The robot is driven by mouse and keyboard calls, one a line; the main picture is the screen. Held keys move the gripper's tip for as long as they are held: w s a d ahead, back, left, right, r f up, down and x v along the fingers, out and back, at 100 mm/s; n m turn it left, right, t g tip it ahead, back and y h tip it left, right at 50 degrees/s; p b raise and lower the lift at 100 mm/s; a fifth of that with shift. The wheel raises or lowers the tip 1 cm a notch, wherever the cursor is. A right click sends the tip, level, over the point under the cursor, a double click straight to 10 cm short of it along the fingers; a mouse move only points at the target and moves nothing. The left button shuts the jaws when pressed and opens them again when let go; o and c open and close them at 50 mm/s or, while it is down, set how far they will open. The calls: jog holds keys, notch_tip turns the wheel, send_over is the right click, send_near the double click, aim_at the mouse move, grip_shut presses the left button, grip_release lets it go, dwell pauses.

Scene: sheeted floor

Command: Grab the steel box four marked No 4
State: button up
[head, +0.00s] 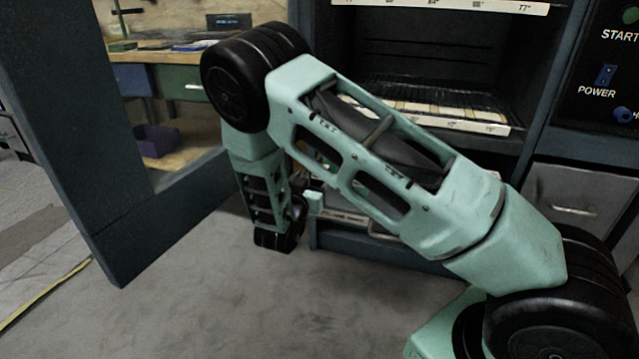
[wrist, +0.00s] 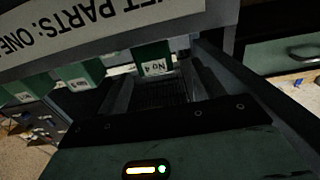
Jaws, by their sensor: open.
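In the wrist view, a green box (wrist: 152,56) has a white label reading "No 4". It is at the right end of a row of similar green boxes, and only its labelled end shows. A white sign with upside-down print hides its upper part. My gripper (wrist: 160,88) is open, with dark fingers on either side of an empty gap just below the label. I cannot tell whether it touches the box. In the head view, my wrist points down in front of the cabinet's lower part. The fingers are mostly hidden there and no label is readable.
The white sign (wrist: 90,30) hangs close above the boxes. More labelled green boxes (wrist: 82,74) stand to the left. In the head view, an open dark cabinet door (head: 85,150) is at left, a wire shelf (head: 425,88) is above, and bare floor (head: 190,300) lies in front.

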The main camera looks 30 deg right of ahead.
jog(key=b+x, duration=0.1)
jog(key=x, duration=0.1)
jog(key=b+x, duration=0.1)
jog(key=x, duration=0.1)
jog(key=shift+d+r, duration=0.15)
jog(key=shift+d, duration=0.25)
jog(key=shift+w+d+r, duration=0.1)
jog(key=shift+w+d, duration=0.15)
jog(key=c, duration=1.3)
